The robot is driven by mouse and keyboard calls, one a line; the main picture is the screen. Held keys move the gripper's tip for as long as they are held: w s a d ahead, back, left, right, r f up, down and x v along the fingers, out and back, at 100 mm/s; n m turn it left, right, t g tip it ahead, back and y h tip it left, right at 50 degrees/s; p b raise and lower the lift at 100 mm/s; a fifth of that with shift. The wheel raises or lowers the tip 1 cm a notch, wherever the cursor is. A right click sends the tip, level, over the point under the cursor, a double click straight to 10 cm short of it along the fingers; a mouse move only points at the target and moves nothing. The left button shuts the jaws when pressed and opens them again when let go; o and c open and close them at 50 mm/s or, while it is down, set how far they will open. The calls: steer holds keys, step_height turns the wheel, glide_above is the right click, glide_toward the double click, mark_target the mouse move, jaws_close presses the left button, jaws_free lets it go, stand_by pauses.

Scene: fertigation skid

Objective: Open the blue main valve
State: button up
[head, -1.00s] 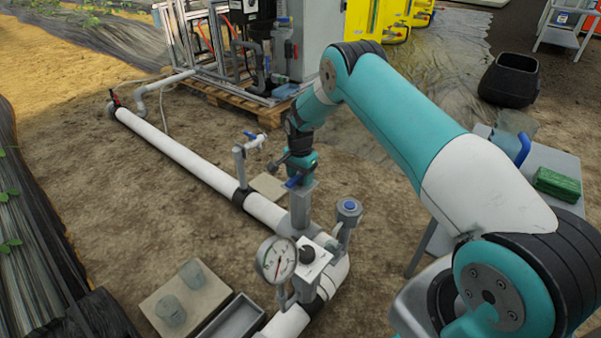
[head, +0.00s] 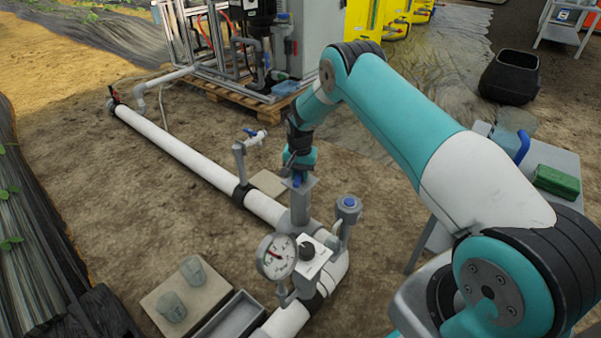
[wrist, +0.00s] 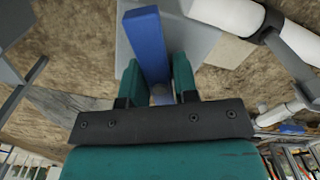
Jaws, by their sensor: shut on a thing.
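The blue main valve's handle (wrist: 149,45) is a flat blue lever on a grey block (wrist: 195,40) in the wrist view. My gripper (wrist: 158,82) is shut on it, with one teal finger on each side near one end of the lever. In the head view the handle (head: 297,181) shows only as a small blue patch on top of the grey valve post (head: 300,207), just below my gripper (head: 299,172). My gripper hides much of the handle there.
A pressure gauge (head: 276,257) stands in front of the valve, with a blue-capped fitting (head: 348,203) to its right. A table (head: 545,165) with a green box (head: 556,181) is at right.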

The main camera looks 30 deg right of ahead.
steer(key=n, duration=0.6)
steer(key=shift+n, duration=0.4)
steer(key=n, duration=0.3)
steer(key=shift+p, duration=0.35)
steer(key=n, duration=0.4)
steer(key=o, duration=1)
step_height(320, 180, up, 10)
steer(key=p, duration=0.7)
steer(key=shift+r+p, duration=0.1)
steer(key=shift+p, duration=0.25)
